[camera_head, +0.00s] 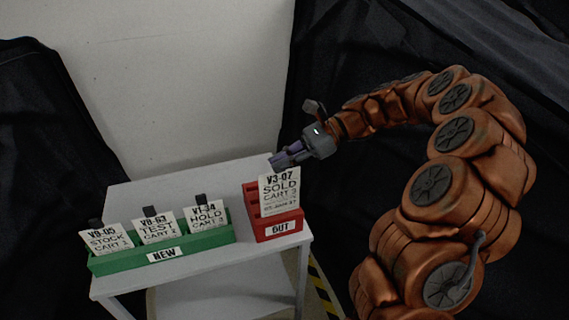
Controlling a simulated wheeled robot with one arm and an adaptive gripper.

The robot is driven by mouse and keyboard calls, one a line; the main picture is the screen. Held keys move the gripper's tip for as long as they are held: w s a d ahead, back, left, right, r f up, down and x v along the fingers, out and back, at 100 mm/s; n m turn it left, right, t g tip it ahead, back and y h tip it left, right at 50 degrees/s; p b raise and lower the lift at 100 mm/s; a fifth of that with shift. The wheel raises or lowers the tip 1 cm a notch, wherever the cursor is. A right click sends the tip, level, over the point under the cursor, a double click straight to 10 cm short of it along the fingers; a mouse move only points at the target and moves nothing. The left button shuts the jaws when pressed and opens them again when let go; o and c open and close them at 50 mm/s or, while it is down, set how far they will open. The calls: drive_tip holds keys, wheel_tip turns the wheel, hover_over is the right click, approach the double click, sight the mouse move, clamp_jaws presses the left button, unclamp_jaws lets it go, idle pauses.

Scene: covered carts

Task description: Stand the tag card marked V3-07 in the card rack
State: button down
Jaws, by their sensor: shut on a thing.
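The tag card marked V3-07 (280,192) is white and reads SOLD, CART 3. It is upright at the red card rack (274,231), which is labelled OUT. My gripper (280,162) is shut on the card's top edge from above and behind. The card's lower edge is at the rack's front part; I cannot tell whether it rests in a slot. Empty slots show in the rack to the left of the card.
A green rack (165,254) labelled NEW holds cards V0-05 (107,239), V0-63 (158,228) and one reading HOLD (207,216). Both racks stand on a white cart (150,185). Dark draped covers (45,150) stand on both sides. The cart top behind the racks is clear.

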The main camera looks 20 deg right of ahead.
drive_tip(key=shift+w+f+b, duration=0.6)
drive_tip(key=shift+w+f, duration=0.05)
drive_tip(key=shift+f, duration=0.75)
drive_tip(key=shift+w+f+b, duration=0.55)
drive_tip(key=shift+w+f, duration=0.15)
drive_tip(key=shift+f, duration=0.7)
drive_tip(key=shift+w+f+b, duration=0.6)
drive_tip(key=shift+w+f, duration=0.05)
drive_tip(key=shift+f, duration=1.9)
drive_tip(key=c, duration=1.1)
unclamp_jaws()
drive_tip(key=shift+c, duration=0.2)
drive_tip(key=v, duration=1.2)
